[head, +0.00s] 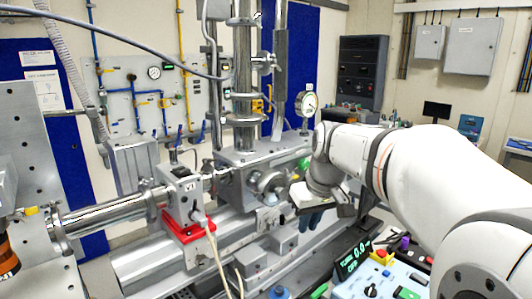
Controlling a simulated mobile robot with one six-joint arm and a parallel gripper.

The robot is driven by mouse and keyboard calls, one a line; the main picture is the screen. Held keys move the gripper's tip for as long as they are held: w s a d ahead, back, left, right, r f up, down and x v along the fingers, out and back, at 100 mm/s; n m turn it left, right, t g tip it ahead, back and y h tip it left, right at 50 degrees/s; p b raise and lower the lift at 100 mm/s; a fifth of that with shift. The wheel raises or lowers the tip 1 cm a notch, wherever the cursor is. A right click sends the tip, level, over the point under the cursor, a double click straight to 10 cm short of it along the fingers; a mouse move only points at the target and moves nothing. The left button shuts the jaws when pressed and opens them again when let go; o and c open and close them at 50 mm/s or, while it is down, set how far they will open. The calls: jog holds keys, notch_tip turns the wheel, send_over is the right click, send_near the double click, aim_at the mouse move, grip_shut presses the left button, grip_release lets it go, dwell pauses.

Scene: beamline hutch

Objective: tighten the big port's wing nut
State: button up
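A steel chamber block (235,170) stands in the middle of the head view. A round metal port (268,184) with knob-like parts sits on its front face; I cannot tell if this is the big port. The wing nut is too small, or too hidden, for me to single out. My gripper (312,219) is just right of this port, below my white wrist, and looks apart from it. Its dark fingers point downward and are small here. I cannot tell whether they are open or shut, or whether they hold anything.
A beam pipe (105,215) runs left from a grey unit on a red plate (188,230). A dial gauge (309,101) stands behind the chamber. A display reading 0.0 (356,258) and a control box with a red button (381,255) are at the lower right.

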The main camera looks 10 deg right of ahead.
aim_at(290, 174)
jog(key=w+d+r+n+y+p, duration=0.15)
jog(key=w+r+n+p, duration=0.3)
jog(key=w+r, duration=0.95)
jog(key=shift+m+t, duration=0.25)
jog(key=shift+t, duration=0.05)
jog(key=x, duration=0.3)
jog(key=w+x, duration=0.1)
jog(key=x, duration=0.2)
jog(key=w+p+x, duration=0.1)
jog(key=x, duration=0.3)
jog(key=shift+d+r, duration=0.2)
jog(key=shift+d, duration=0.15)
jog(key=shift+c, duration=0.3)
grip_shut()
